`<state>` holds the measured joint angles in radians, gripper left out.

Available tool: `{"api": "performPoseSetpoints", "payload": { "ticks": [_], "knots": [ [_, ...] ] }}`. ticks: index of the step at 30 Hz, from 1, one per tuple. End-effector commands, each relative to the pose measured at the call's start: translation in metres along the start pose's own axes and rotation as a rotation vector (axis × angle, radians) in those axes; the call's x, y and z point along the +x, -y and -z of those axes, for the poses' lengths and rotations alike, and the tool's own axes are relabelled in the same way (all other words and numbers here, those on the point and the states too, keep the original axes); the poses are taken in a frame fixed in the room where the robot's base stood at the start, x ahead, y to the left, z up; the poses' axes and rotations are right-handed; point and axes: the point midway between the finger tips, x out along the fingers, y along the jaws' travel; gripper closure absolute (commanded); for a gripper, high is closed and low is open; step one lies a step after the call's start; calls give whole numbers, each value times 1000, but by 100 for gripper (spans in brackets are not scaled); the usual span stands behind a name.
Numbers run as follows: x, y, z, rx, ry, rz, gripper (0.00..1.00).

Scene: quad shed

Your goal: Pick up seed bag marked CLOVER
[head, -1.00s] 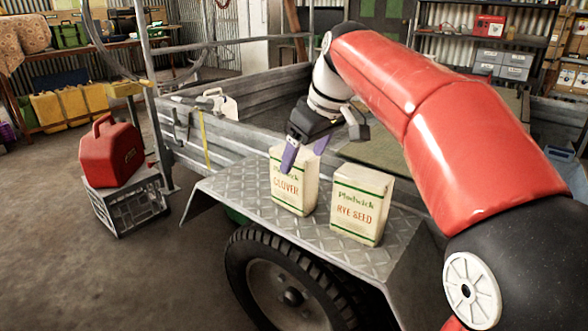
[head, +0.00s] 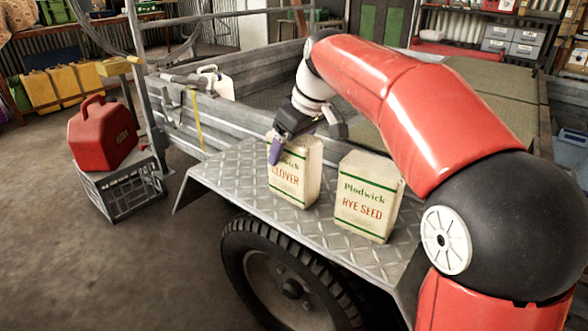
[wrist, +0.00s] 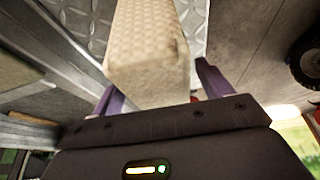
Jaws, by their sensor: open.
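The CLOVER seed bag (head: 293,182), cream with green lines and red lettering, stands upright on the trailer's tread-plate fender (head: 235,188). My gripper (head: 291,147) is open at its top, with one purple finger in front of the label's upper left corner. The other finger is hidden in the head view. In the wrist view the pale bag (wrist: 148,45) lies between the two spread fingers of my gripper (wrist: 158,88). Contact with the bag cannot be told. The RYE SEED bag (head: 366,200) stands upright just to the right, apart from it.
The trailer's metal side wall (head: 225,125) rises behind the bags. A black tyre (head: 245,270) is below the fender. A red fuel can (head: 102,135) sits on a grey crate (head: 118,190) at left. Concrete floor lies open at front left.

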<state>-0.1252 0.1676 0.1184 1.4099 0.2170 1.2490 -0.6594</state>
Motion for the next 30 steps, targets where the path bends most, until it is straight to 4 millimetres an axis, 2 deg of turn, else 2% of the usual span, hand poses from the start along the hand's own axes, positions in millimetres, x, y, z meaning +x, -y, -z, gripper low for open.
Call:
{"api": "performPoseSetpoints", "payload": {
  "ticks": [30],
  "knots": [
    [8,0,-2,0,0,0,22]
  ]
}}
